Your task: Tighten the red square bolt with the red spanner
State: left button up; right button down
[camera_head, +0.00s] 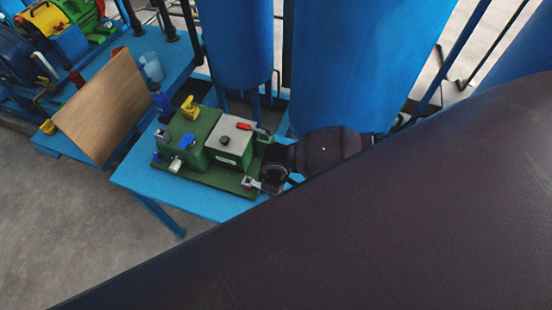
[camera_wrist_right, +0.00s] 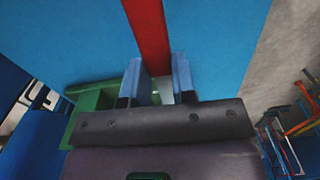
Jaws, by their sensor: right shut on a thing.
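The red spanner (camera_wrist_right: 148,30) shows in the wrist view as a long red bar running up out of the frame from between my fingers. My right gripper (camera_wrist_right: 157,72) is shut on it, with a blue-grey finger on each side. In the head view my right gripper (camera_head: 274,176) is at the right end of the green machine (camera_head: 212,178), low over the blue table. The spanner is not clearly visible there. I cannot make out the red square bolt or whether the spanner touches it. My left gripper is not in view.
The machine stands on a blue table (camera_head: 135,178), with a red-handled lever (camera_head: 243,126) on its grey top. Tall blue tanks (camera_head: 345,65) stand close behind my right gripper. A wooden board (camera_head: 105,108) leans at the left. My dark arm fills the lower right.

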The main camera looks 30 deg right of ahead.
pick_arm(q)
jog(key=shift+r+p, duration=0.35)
jog(key=shift+p, duration=0.1)
dwell(0.3)
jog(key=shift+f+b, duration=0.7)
jog(key=shift+b, duration=0.1)
pick_arm(e)
jog(key=shift+f, duration=1.3)
jog(key=c, duration=0.8)
grip_release()
jog(key=shift+c, duration=0.2)
pick_arm(q)
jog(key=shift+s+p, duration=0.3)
jog(key=shift+p, duration=0.15)
pick_arm(e)
notch_tip(320, 180, up, 11)
jog(key=shift+f, duration=0.1)
